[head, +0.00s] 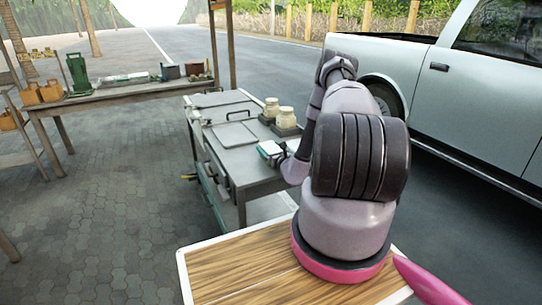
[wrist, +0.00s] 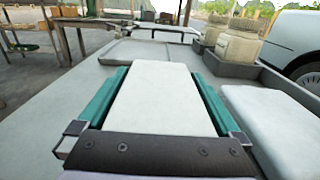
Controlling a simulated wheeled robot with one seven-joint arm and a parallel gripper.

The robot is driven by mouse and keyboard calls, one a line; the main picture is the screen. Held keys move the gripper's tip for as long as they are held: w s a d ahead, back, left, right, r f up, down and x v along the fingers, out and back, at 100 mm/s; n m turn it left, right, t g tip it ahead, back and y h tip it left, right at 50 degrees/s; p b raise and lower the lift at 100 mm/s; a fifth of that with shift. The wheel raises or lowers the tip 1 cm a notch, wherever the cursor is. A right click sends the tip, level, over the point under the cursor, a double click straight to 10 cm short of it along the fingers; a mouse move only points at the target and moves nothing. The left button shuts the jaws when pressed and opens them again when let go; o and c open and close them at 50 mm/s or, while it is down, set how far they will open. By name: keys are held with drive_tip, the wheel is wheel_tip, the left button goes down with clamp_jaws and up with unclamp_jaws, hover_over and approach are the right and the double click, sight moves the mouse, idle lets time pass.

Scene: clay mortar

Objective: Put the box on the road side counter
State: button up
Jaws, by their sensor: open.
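A flat white-topped box (wrist: 152,95) lies on the grey work cart (head: 232,132), in the middle of the wrist view. In the head view it is a small white patch (head: 270,148) at the cart's right edge. My gripper (wrist: 154,118) is open, low over the cart top, with its jaws at either side of the box. Teal strips run along both long sides of the box; whether they belong to it or to my fingers I cannot tell. In the head view my arm hides most of the gripper. Which surface is the road side counter is not marked.
Two pale jars (head: 279,115) stand on a dark tray near the box. A second white slab (wrist: 272,122) lies to its right. A long table (head: 125,93) with a green tool and small boxes stands back left. A pickup truck (head: 470,85) is at right. Open paving lies left.

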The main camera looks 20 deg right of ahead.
drive_tip(key=c, duration=1.5)
drive_tip(key=shift+r, duration=0.15)
